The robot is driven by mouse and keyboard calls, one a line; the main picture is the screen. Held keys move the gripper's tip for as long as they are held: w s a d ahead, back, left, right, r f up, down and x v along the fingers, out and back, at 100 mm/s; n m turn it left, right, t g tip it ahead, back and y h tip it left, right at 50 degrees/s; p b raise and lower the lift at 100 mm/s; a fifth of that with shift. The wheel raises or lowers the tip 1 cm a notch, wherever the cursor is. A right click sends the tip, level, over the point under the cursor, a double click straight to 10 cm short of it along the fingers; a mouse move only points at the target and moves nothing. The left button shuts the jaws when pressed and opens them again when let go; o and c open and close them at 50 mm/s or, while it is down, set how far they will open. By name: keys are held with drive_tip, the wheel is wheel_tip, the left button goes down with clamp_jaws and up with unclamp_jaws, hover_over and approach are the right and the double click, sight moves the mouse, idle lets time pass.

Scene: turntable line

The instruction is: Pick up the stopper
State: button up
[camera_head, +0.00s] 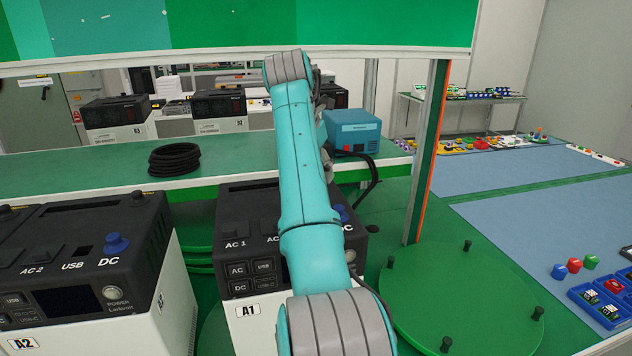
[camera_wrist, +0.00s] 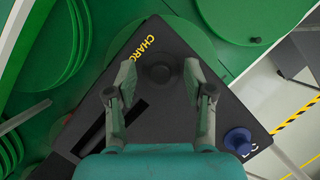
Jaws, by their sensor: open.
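A black round stopper (camera_wrist: 158,70) sits on the dark top of a power unit beside the yellow CHARGE label in the wrist view. My gripper (camera_wrist: 159,82) is open, with one finger on each side of this stopper in the picture; I cannot tell how far above it the fingertips are. A blue stopper (camera_wrist: 238,140) sits by the DC label at the lower right. In the head view my arm covers much of unit A1 (camera_head: 242,250) and hides my gripper. Part of a blue stopper (camera_head: 343,213) shows beside the arm.
Unit A2 (camera_head: 60,260) stands at the left with a blue stopper (camera_head: 116,243) and a black stopper (camera_head: 137,197). A green turntable (camera_head: 455,290) with short black pegs lies at right. Behind are a coiled black cable (camera_head: 174,158) and a teal box (camera_head: 350,131).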

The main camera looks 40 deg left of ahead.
drive_tip(key=c, duration=0.9)
drive_tip(key=shift+c, duration=0.2)
